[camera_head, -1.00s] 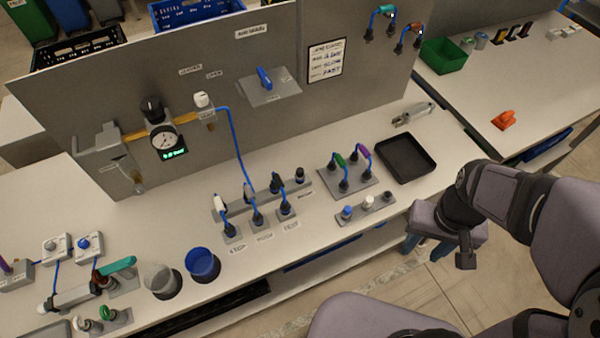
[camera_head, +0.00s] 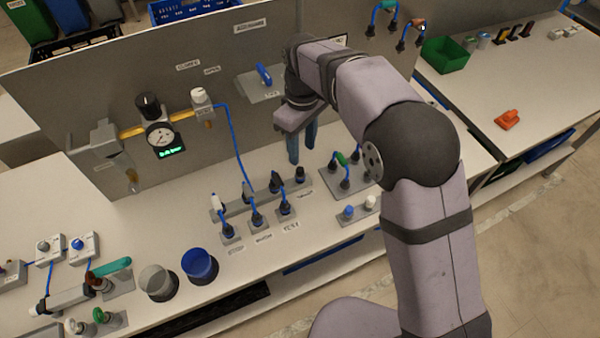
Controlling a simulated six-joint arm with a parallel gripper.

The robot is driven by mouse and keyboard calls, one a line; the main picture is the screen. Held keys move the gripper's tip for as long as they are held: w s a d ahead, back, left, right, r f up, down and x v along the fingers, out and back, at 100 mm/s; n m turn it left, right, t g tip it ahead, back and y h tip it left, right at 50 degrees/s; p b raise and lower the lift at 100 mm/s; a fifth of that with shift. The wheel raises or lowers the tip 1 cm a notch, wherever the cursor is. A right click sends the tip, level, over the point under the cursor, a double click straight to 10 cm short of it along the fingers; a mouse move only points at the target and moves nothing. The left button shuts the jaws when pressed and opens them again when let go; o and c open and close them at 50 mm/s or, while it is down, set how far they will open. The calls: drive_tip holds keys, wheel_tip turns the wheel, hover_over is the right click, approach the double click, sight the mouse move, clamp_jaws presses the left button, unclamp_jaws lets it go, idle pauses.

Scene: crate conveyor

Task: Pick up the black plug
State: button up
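A black plug (camera_head: 300,174) stands upright at the right end of the grey manifold bar (camera_head: 236,206) on the bench. My gripper (camera_head: 302,153) points down just above and behind it in the picture, with its two blue fingers apart and nothing visible between them. The fingers look clear of the plug, but I cannot tell the exact gap. Blue hoses with black fittings stand along the manifold to the left of the plug.
A holder with a blue plug (camera_head: 348,211) and a white plug (camera_head: 370,202) is partly hidden by my arm. A gauge (camera_head: 160,136) and a blue hose (camera_head: 233,150) are left of my gripper. A blue cup (camera_head: 199,264) stands in front.

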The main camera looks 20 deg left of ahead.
sight(300, 169)
drive_tip(key=shift+a+f, duration=0.1)
drive_tip(key=shift+a, duration=0.25)
drive_tip(key=shift+f+p, duration=0.4)
drive_tip(key=shift+f, duration=0.6)
drive_tip(key=shift+s+d+f+p, duration=0.15)
drive_tip(key=shift+f+p, duration=1.15)
drive_tip(key=shift+f, duration=1.3)
clamp_jaws()
